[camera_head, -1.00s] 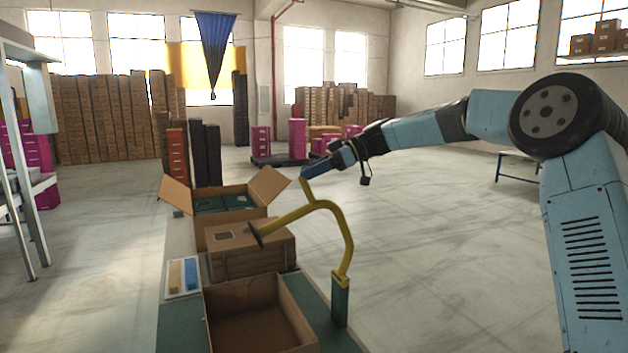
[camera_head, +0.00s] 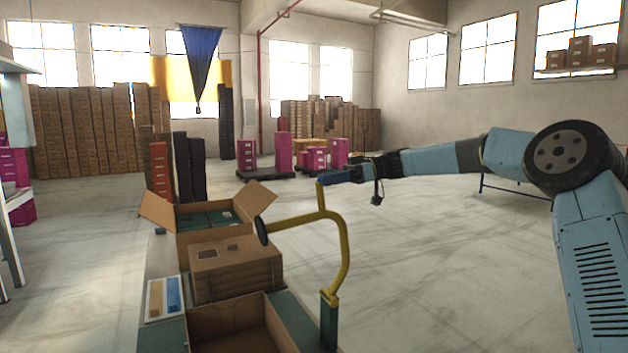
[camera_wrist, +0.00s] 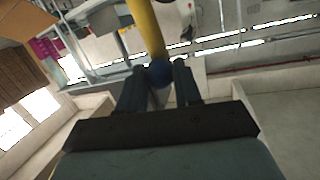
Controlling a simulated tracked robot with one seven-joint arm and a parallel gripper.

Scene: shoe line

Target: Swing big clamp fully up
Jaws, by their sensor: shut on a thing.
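The big clamp (camera_head: 343,258) is a yellow curved arm on a green post (camera_head: 329,322) at the bench's right edge. Its dark round pad (camera_head: 262,231) hangs in the air at the arm's left end, above and apart from the stacked brown boxes. A short yellow handle (camera_head: 320,197) stands up from the arm. My gripper (camera_head: 322,180) is shut on the top of this handle. In the wrist view my gripper's fingers (camera_wrist: 159,84) close around the handle's blue round end (camera_wrist: 159,74), with the yellow shaft (camera_wrist: 146,32) running away from it.
Stacked brown boxes (camera_head: 236,270) lie under the clamp. An open carton (camera_head: 232,335) sits in front and another open carton with green boxes (camera_head: 207,216) behind. A small tray (camera_head: 163,299) lies left of the stack. The floor right of the bench is open.

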